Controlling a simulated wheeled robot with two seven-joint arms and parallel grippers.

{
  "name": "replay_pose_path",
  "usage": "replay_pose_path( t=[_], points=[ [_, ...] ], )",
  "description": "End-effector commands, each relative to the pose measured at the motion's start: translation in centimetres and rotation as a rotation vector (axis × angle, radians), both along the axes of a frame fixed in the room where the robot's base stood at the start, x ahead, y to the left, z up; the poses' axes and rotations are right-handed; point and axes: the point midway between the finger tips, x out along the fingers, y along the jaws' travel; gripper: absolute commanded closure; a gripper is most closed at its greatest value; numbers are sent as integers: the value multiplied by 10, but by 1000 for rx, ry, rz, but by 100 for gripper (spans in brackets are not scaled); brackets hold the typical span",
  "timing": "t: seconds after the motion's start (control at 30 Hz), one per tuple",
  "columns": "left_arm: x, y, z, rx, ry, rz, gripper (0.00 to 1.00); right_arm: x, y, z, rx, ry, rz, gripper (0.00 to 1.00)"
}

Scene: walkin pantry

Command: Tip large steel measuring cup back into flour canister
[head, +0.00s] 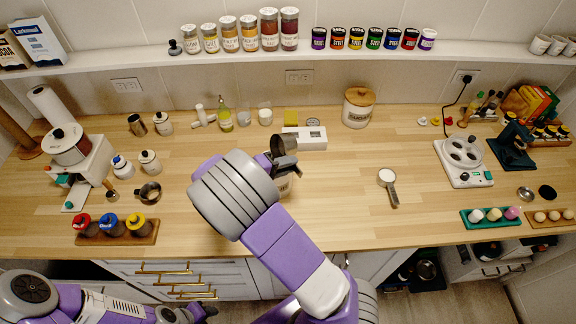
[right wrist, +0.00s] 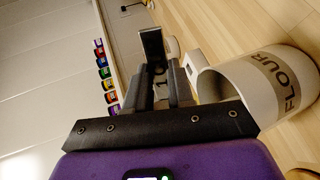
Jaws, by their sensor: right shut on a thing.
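My right gripper (head: 285,162) is above the counter's middle, shut on a dark steel measuring cup (head: 277,146). The cup is largely hidden by the fingers and my arm. In the right wrist view the gripper (right wrist: 160,75) points away, and little of the cup can be made out. The white flour canister (head: 285,186) stands just beyond my forearm, mostly hidden in the head view. In the right wrist view the canister (right wrist: 270,85), marked FLOUR, shows its open mouth close to the right of the fingers. My left gripper (head: 205,311) is low at the bottom left, its jaws unclear.
Another steel measuring cup (head: 388,178) with white contents lies on the counter to the right. A spice shelf (head: 200,60) runs along the wall. The counter between canister and right-hand cup is clear.

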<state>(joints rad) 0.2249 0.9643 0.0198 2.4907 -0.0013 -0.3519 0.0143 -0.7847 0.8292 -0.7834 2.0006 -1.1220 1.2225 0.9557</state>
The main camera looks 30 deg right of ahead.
Motion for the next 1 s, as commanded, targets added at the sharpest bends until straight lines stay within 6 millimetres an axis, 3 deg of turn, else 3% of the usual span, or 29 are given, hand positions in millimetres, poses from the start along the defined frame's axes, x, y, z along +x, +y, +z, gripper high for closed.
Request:
replay_pose_path(
  t=[0.17,0.57,1.0],
  points=[
    [0,0,-9,0,0,0,57,1,3,-4,-55,1,2,100],
    [0,0,-9,0,0,0,57,0,3,-3,-70,0,0,100],
    [0,0,-31,0,0,0,57,1,10,-9,-236,5,2,100]
  ],
)
